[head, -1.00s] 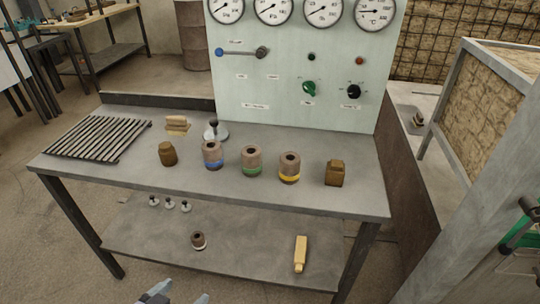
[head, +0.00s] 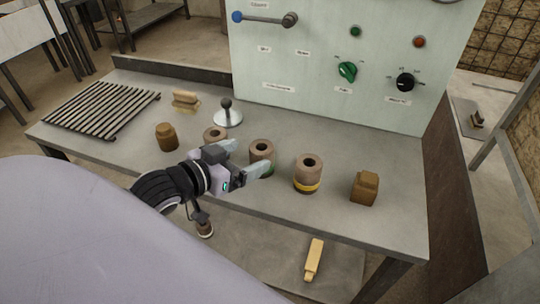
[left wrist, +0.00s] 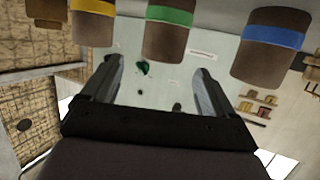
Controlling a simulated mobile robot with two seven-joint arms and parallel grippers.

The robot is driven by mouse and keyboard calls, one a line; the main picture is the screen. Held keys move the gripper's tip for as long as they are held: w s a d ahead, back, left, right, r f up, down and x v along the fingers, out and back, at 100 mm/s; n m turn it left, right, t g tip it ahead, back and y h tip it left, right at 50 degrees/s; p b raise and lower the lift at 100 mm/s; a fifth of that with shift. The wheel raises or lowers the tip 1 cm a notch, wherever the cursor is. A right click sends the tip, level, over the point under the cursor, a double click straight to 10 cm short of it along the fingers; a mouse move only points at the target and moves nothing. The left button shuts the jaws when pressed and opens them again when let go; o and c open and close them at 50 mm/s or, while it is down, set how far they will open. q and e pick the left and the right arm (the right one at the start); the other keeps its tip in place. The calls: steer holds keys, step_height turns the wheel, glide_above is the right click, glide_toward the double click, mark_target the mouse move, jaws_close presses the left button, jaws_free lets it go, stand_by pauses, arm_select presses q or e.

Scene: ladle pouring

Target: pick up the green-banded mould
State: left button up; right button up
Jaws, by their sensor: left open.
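The green-banded mould (head: 262,151) is a brown cylinder with a hole in its top, upright on the metal bench. Its green band is mostly hidden behind a fingertip in the head view. It also shows at the top of the left wrist view (left wrist: 168,38). My left gripper (head: 247,158) is open and empty, with its fingers pointing at the green-banded mould from its left. One fingertip overlaps the mould in the head view; I cannot tell whether it touches. My right gripper is not in view.
The yellow-banded mould (head: 307,172) stands to the right, then a brown block (head: 364,187). The blue-banded mould (head: 214,132) is partly hidden behind my left gripper. A gauge panel (head: 330,60) rises behind.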

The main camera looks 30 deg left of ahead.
mark_target(265, 145)
arm_select(q)
steer(key=shift+x, duration=3.2)
steer(key=shift+a+r, duration=0.1)
steer(key=c, duration=1.2)
steer(key=shift+r, duration=0.1)
steer(key=shift+c, duration=0.2)
